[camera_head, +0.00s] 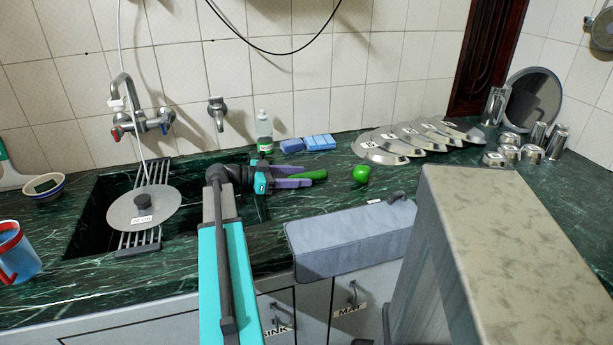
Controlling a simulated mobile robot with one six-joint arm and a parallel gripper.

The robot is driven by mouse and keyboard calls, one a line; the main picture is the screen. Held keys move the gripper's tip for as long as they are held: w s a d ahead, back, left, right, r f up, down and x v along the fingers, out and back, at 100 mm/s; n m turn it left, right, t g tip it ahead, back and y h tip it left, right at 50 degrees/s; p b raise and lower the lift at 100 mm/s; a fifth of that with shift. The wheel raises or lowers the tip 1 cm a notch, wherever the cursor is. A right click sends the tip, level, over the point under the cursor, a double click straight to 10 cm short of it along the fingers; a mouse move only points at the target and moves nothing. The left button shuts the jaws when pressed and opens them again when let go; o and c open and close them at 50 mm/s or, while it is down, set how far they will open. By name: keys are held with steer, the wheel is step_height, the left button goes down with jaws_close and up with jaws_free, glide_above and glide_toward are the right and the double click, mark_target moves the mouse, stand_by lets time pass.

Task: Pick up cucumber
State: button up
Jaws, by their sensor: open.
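The cucumber (314,174) is a long green piece lying on the dark green marble counter, right of the sink. My gripper (306,178) is low over the counter, pointing right, with its purple fingers on either side of the cucumber. The fingers are open. The cucumber's right end sticks out past the fingertips, and its left part is hidden by the gripper. I cannot tell whether a finger touches it.
A round green item (361,174) lies just right of the cucumber. A bottle (264,132) and blue sponges (318,142) stand behind. Metal lids (380,150) lean further right. The sink holds a lid (128,216) on a rack.

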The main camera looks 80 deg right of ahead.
steer(key=shift+s, duration=0.15)
stand_by(0.4)
jaws_close()
steer(key=shift+r, duration=0.1)
steer(key=shift+r, duration=4.9)
